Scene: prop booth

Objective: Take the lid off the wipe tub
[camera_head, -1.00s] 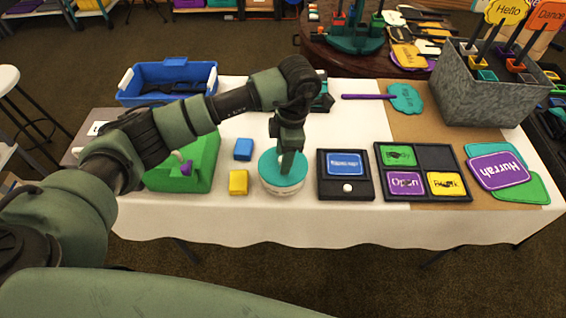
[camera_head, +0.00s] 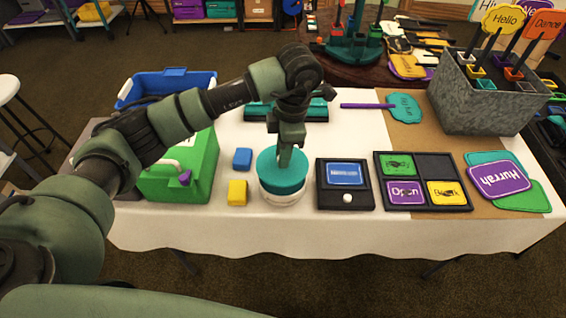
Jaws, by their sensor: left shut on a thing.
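The wipe tub (camera_head: 284,198) is a round white tub near the front edge of the white table. Its teal lid (camera_head: 272,175) is over it, and the lid appears raised a little above the tub's rim. Any gap between them is hard to make out. My left gripper (camera_head: 285,158) points down and is shut on the lid's top; its fingertips hide what they grip there. My right gripper is not in view.
A blue block (camera_head: 242,158) and a yellow block (camera_head: 237,192) lie left of the tub. A black tray with a blue card (camera_head: 345,174) is close on the right. A green box (camera_head: 200,165) stands left, and a teal-and-black item (camera_head: 317,108) lies behind.

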